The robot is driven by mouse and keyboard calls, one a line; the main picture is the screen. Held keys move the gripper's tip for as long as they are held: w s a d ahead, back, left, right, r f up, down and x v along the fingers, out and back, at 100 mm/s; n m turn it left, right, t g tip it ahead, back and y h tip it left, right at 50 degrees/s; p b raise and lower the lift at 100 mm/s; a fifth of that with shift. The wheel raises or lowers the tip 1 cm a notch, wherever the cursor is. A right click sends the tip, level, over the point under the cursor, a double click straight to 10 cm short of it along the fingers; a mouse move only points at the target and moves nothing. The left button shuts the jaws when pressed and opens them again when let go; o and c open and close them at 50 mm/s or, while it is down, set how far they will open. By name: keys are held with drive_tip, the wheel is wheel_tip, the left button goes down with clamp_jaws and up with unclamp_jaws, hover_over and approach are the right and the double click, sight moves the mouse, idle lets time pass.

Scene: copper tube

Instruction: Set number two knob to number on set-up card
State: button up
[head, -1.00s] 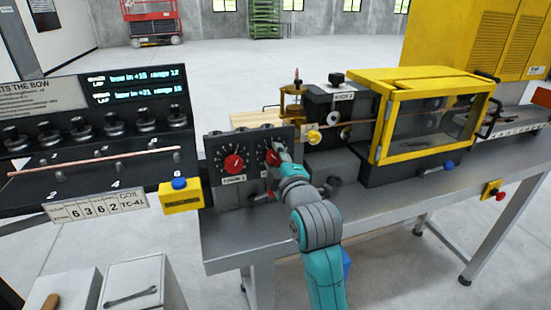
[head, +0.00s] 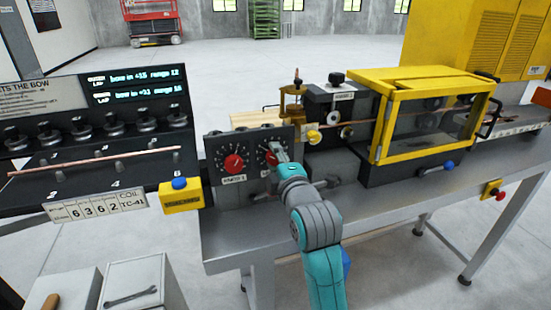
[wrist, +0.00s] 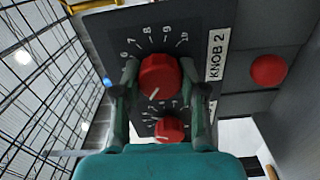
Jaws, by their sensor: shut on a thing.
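My gripper (wrist: 161,88) has its two fingers on either side of the red number two knob (wrist: 160,74), shut on it. The knob's white pointer line faces the lower left in the wrist view. The dial numbers 6 to 10 arc along the top, and a "KNOB 2" label (wrist: 218,54) sits to the right. In the head view my gripper (head: 276,156) partly covers this knob's dial on the dark panel (head: 213,187). The set-up card (head: 98,207) reads 6 3 6 2, COIL TC-41, at the left.
The red number one knob (head: 233,163) is left of my gripper and also shows in the wrist view (wrist: 170,128). A round red part (wrist: 268,70) is beside the panel. A yellow-framed guard box (head: 435,115) stands to the right, and a yellow box with a blue button (head: 181,195) to the left.

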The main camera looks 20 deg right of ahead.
drive_tip(key=o, duration=1.1)
drive_tip(key=shift+o, duration=0.2)
drive_tip(key=s, duration=1.2)
drive_tip(key=s+f+m+g, duration=0.1)
drive_tip(key=s+f+m, duration=0.3)
drive_tip(key=s+f, duration=0.55)
drive_tip(key=s+f+m+g, duration=0.1)
drive_tip(key=s+f+m, duration=0.4)
drive_tip(key=f, duration=0.7)
drive_tip(key=s+f+m, duration=0.3)
drive_tip(key=s+m, duration=0.1)
drive_tip(key=s, duration=0.9)
drive_tip(key=s+f+m+g, duration=0.1)
drive_tip(key=s+f+m, duration=0.2)
drive_tip(key=s, duration=1.1)
drive_tip(key=shift+m, duration=0.4)
